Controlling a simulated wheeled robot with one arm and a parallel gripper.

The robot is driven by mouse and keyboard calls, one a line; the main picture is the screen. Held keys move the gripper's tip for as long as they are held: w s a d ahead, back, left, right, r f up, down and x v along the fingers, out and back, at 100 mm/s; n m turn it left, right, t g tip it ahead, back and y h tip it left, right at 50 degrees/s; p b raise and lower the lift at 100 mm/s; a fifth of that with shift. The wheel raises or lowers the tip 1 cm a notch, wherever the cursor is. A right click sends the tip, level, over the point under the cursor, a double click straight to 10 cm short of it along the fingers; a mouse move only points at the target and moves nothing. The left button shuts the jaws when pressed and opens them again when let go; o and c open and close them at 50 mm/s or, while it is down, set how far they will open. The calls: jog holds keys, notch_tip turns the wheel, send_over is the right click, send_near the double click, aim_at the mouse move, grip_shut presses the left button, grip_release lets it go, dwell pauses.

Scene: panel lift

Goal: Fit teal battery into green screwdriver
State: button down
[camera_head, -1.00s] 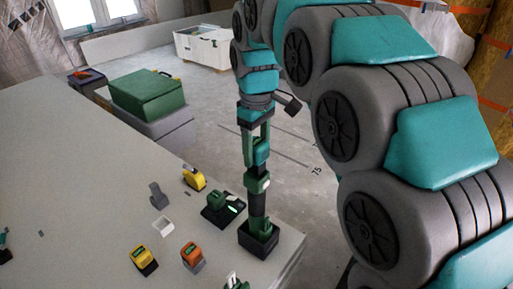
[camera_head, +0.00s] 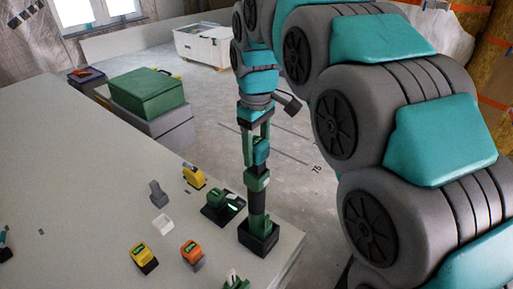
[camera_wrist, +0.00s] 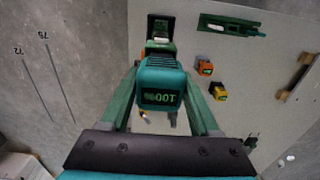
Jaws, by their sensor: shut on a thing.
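The green screwdriver (camera_head: 257,181) stands upright, with a dark grip, in a black holder (camera_head: 258,240) near the table's corner. My gripper (camera_head: 256,152) is right above it, pointing down and shut on the teal battery (camera_head: 261,151). In the wrist view the battery (camera_wrist: 160,84) sits between my two green fingers and shows a lit "100%" readout. It hides most of the screwdriver there; part of the tool (camera_wrist: 160,46) shows behind it. The battery is in line with the screwdriver's top. I cannot tell whether they touch or are apart.
A black and green device (camera_head: 222,207) stands close left of the holder. An orange battery (camera_head: 191,253), a yellow battery (camera_head: 143,258), a yellow tool (camera_head: 194,177) and a white tray (camera_head: 162,224) are around it. The table's left part is mostly clear.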

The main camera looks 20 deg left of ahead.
aim_at(257, 159)
jog(key=shift+f, duration=0.2)
jog(key=shift+f, duration=0.35)
jog(key=shift+f+b, duration=0.55)
jog(key=shift+f, duration=0.6)
dwell(0.6)
jog(key=shift+c, duration=0.2)
grip_release()
